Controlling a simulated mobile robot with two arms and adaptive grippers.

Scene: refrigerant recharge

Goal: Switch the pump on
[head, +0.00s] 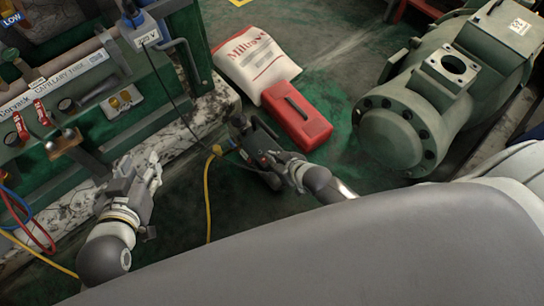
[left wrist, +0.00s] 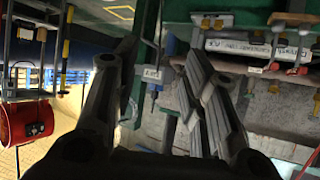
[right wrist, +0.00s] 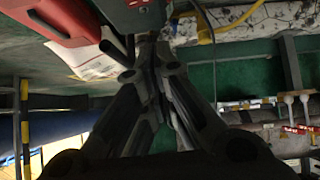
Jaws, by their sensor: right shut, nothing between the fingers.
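The pump (head: 258,138) is a dark unit on the green floor, left of the red case, with a yellow hose at its left side. My right gripper (head: 270,158) is shut and empty at the pump's near end, partly covering it. In the right wrist view the pump (right wrist: 133,14) is at the top centre, just beyond the closed fingertips (right wrist: 150,45); a small red mark shows on it. I cannot tell if the fingertips touch it, or the switch's position. My left gripper (head: 122,178) is open and empty beside the green bench, away from the pump.
A red case (head: 297,115) and a white sack (head: 255,58) lie beyond the pump. A large green compressor (head: 425,110) stands at the right. The green bench (head: 150,110) with gauges and valves is at the left. The yellow hose (head: 207,195) runs along the floor between my arms.

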